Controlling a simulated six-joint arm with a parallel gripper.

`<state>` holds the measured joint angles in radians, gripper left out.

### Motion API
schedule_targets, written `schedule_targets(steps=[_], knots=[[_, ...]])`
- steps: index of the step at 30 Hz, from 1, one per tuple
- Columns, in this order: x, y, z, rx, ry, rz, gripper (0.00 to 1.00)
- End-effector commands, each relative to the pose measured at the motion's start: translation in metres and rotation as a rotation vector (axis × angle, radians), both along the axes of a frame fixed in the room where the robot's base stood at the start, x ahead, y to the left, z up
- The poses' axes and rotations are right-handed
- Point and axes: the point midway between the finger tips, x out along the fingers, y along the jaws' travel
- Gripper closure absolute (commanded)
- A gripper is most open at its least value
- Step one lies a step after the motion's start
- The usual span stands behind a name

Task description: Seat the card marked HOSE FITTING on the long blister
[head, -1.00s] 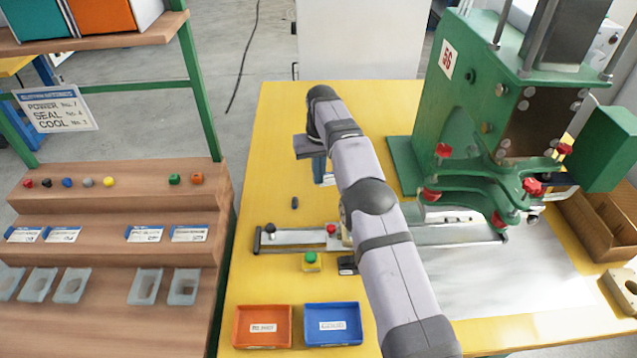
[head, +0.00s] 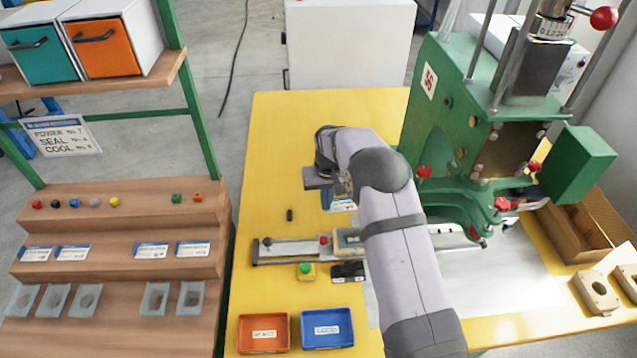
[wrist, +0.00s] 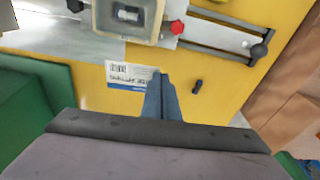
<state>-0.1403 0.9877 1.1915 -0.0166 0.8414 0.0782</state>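My gripper (wrist: 160,78) points down over the yellow table, its blue-grey fingers closed together. A white card with a blue strip (wrist: 122,78) is at the fingertips, sticking out to their left in the wrist view. Its print is too small to read surely. The card also shows below my gripper in the head view (head: 341,203). A pale, rounded frame (wrist: 150,32) sits on the metal slide, apart from the card. Something clear or whitish that looks like the blister (wrist: 127,16) lies in it, cut off by the picture's top edge. My arm partly hides the frame in the head view.
The slide rail (head: 283,251) has a red knob (head: 323,240). A green button box (head: 306,271), orange bin (head: 264,333) and blue bin (head: 327,328) stand nearby. The green press (head: 440,130) stands right. Other cards (head: 151,250) and blisters (head: 155,298) are on the left shelf.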

Motion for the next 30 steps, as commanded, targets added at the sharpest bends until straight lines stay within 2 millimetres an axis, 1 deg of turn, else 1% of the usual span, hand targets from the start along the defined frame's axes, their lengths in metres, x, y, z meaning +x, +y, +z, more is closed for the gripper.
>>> schedule_targets(steps=[1,9,13,16,20,30], knots=[[-0.010,-0.004,0.010,-0.001,0.004,-0.009,1.00],[-0.056,-0.020,0.016,0.001,0.003,-0.051,1.00],[-0.072,-0.024,0.017,0.002,0.003,-0.063,1.00],[-0.079,-0.026,0.018,0.003,0.002,-0.069,1.00],[-0.084,-0.028,0.017,0.004,0.001,-0.073,1.00],[-0.085,-0.028,0.011,0.004,0.002,-0.073,1.00]])
